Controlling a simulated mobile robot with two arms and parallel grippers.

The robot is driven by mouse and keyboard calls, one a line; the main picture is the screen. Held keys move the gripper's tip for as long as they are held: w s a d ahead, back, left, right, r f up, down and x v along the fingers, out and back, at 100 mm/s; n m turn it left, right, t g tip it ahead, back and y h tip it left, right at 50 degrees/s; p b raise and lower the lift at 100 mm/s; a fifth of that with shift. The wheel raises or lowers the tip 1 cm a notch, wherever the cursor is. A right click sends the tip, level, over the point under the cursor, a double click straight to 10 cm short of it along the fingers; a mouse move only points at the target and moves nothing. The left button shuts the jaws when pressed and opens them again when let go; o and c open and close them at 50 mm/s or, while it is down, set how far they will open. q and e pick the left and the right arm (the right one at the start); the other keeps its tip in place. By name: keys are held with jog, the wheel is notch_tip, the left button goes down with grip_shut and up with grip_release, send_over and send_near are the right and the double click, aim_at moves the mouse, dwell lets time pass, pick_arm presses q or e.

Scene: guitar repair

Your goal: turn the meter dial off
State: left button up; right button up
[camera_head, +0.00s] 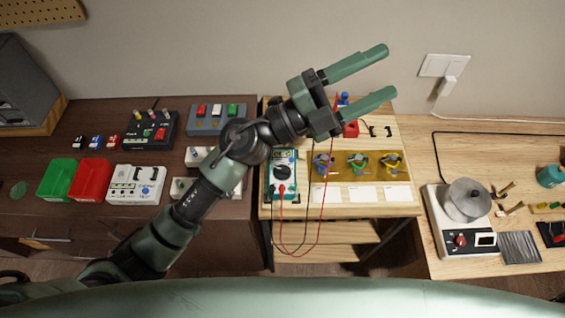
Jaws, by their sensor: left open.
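A teal multimeter (283,188) lies on the small wooden table in the middle. Its black dial (282,172) faces up, below a small display (283,155); the pointer's setting is too small to read. A red lead and a black lead run from its lower end and hang over the table's front. My left gripper (377,73) is open and empty, with two green fingers apart. It is raised above the table's back edge, up and to the right of the meter. Part of the left arm passes close to the meter's upper left. My right gripper does not show.
Right of the meter is a yellow tray (346,156) with several small coloured parts. A dark bench at left holds a green bin (57,180), a red bin (91,179) and switch boxes. A hot plate with a metal pot (466,200) stands on the right bench.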

pick_arm(q)
jog(key=s+d+f+m+g+y, duration=0.2)
jog(key=s+d+f+m+g, duration=0.2)
jog(key=m+g, duration=0.2)
jog(key=m+y, duration=0.4)
jog(key=y, duration=1.6)
send_over(282, 169)
notch_tip(282, 169, down, 20)
jog(key=shift+d+r, duration=0.1)
jog(key=shift+r, duration=0.15)
jog(key=shift+f, duration=0.25)
notch_tip(282, 169, down, 6)
jog(key=p, duration=0.2)
jog(key=shift+p, duration=0.35)
jog(key=shift+f, duration=0.6)
jog(key=shift+c, duration=0.3)
